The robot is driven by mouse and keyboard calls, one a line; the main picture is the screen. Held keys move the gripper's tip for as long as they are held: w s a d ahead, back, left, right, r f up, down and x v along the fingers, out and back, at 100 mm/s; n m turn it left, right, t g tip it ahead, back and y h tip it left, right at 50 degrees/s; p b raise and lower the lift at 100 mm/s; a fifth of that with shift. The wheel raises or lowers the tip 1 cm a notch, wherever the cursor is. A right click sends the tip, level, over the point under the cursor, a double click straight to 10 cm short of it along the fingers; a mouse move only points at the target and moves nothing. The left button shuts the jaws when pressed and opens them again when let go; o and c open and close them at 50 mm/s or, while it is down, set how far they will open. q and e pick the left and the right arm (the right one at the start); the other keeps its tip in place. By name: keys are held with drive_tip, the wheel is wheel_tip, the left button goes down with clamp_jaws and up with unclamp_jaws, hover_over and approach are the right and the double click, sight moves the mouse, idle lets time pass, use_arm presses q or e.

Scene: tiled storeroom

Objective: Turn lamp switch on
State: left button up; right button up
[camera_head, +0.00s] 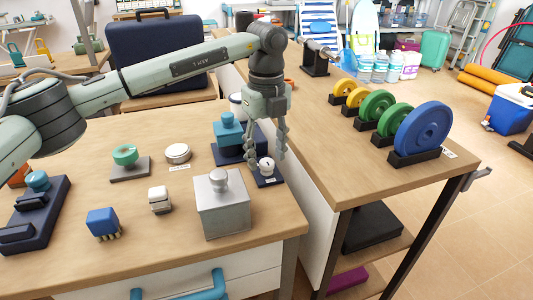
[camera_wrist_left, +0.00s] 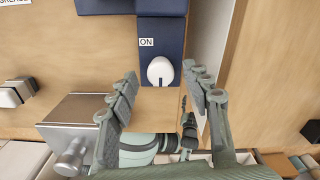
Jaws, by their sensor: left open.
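The lamp switch is a white round knob (camera_head: 267,166) on a small dark blue base (camera_head: 268,181) near the right edge of the wooden workbench. In the left wrist view the white knob (camera_wrist_left: 160,71) has an "ON" label (camera_wrist_left: 147,42) beside it on the blue base (camera_wrist_left: 161,30). My left gripper (camera_head: 268,151) points down over the switch, with its fingers apart. In the left wrist view the fingers of my left gripper (camera_wrist_left: 161,76) show on either side of the knob's position, and nothing is held. I cannot tell whether they touch the knob. My right gripper is not in view.
A silver box with a knob (camera_head: 222,208) stands close to the switch in front. A blue block device (camera_head: 229,133) is just behind it. A white round button (camera_head: 177,153), a green knob (camera_head: 125,155) and a blue block (camera_head: 103,222) are farther left. A second table with colored discs (camera_head: 422,128) stands right.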

use_arm(q)
drive_tip(key=shift+f, duration=0.5)
drive_tip(key=shift+c, duration=0.6)
clamp_jaws()
